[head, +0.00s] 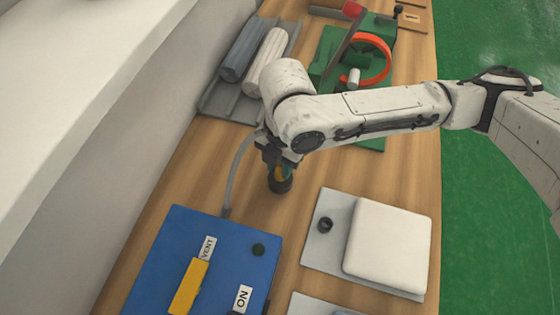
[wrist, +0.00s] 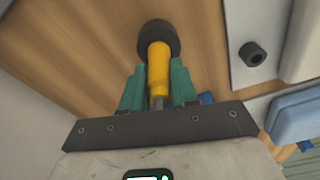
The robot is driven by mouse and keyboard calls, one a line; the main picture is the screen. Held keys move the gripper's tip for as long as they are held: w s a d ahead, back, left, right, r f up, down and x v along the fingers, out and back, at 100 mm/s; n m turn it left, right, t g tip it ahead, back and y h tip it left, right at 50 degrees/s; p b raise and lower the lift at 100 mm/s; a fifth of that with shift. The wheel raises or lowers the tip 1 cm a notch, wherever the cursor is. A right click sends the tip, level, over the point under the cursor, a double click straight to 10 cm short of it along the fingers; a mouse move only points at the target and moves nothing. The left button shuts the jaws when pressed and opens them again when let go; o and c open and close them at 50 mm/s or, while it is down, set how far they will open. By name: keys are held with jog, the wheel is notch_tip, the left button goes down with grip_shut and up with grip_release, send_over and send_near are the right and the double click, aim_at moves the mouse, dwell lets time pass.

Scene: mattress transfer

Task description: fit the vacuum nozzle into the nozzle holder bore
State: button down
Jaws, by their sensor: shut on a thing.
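My gripper (head: 276,163) is shut on the vacuum nozzle, above the bare wood of the bench. In the wrist view the nozzle (wrist: 159,66) is a yellow stem with a wide black end, between the green fingers of my gripper (wrist: 157,72). In the head view the nozzle's dark end (head: 280,185) points down; I cannot tell whether it touches the wood. A small dark ring (head: 325,225) with an open centre, perhaps the nozzle holder, sits on a grey plate to the lower right, apart from the nozzle. It also shows in the wrist view (wrist: 252,54).
A blue box (head: 170,255) with VENT and ON labels and a yellow bar stands in front. A grey hose (head: 232,178) runs from it toward my gripper. A white pad (head: 388,245) lies beside the ring.

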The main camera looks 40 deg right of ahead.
jog(key=shift+f, duration=0.15)
jog(key=c, duration=0.8)
grip_release()
jog(key=r, duration=0.7)
jog(key=d+r, duration=0.1)
jog(key=r, duration=0.2)
jog(key=shift+w+r, duration=0.2)
jog(key=shift+r, duration=0.15)
